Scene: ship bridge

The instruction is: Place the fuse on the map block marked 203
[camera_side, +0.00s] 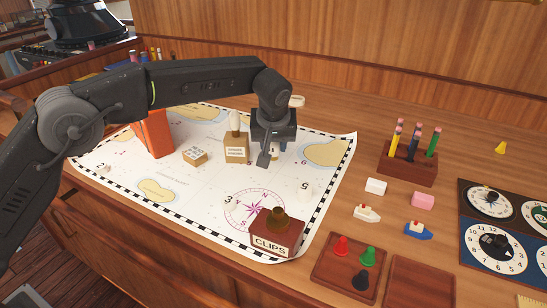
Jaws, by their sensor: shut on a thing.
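My gripper (269,159) points down over the right half of the chart, low above its surface. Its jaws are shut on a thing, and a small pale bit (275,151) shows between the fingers. Fingers and wrist hide most of it, so I cannot tell for sure that it is the fuse. The chart (205,178) lies on the wooden desk, with printed land patches, a compass rose and small markings. I cannot read 203 on any part of it. Left of my gripper stands a wooden block (236,154) with a label too small to read and a pale upright cylinder (235,121).
A small wooden block with pale pieces (194,155) and an orange upright object (153,134) stand left. A CLIPS box (276,237) sits at the chart's front edge. A pen holder (407,166), small boats, erasers and dials are right. The chart's lower left is mostly clear.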

